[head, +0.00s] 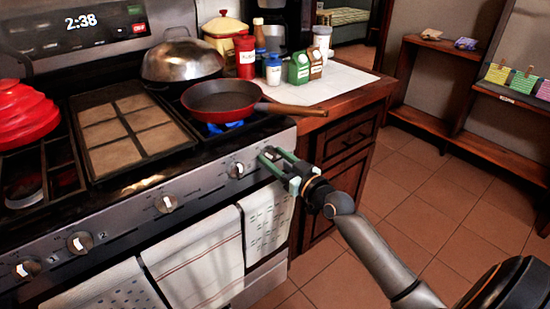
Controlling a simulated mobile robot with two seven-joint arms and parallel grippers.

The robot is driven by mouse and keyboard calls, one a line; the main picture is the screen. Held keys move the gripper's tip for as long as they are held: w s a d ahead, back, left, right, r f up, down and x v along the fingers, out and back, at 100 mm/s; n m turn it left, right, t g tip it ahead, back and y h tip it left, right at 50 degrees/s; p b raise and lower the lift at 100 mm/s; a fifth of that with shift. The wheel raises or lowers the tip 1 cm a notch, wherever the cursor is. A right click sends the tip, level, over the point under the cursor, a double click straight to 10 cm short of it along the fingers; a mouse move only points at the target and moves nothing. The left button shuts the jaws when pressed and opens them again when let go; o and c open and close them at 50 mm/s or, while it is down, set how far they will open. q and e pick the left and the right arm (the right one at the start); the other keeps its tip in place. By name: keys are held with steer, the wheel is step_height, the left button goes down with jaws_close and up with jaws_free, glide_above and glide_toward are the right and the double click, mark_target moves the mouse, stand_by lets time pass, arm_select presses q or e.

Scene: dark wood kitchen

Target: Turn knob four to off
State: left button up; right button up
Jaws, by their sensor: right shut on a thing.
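The stove's front panel (200,186) carries a row of silver knobs. My right gripper (270,156) is at the right end of the row, shut on the rightmost stove knob, which its green fingers mostly hide. The nearest knob to its left (236,169) is clear of the gripper. No readable number shows which one is knob four. My left gripper is not in view.
The pan's wooden handle (292,109) sticks out right above the gripper. Towels (195,262) hang on the oven handle below the panel. Jars and cartons (299,68) stand on the counter at right. The tiled floor (440,200) is open to the right.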

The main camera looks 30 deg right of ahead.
stand_by(0.3)
steer(key=shift+r+m+p, duration=0.1)
steer(key=shift+m+p, duration=0.25)
steer(key=shift+m, duration=0.05)
steer(key=shift+d+m+p, duration=0.1)
steer(key=shift+m+p, duration=0.45)
steer(key=shift+m, duration=0.55)
steer(key=shift+m+p, duration=0.45)
steer(key=shift+m, duration=0.75)
steer(key=shift+d+m+p, duration=0.1)
steer(key=shift+m+p, duration=0.2)
steer(key=shift+m, duration=1.6)
steer(key=o, duration=1.4)
steer(key=shift+c, duration=0.2)
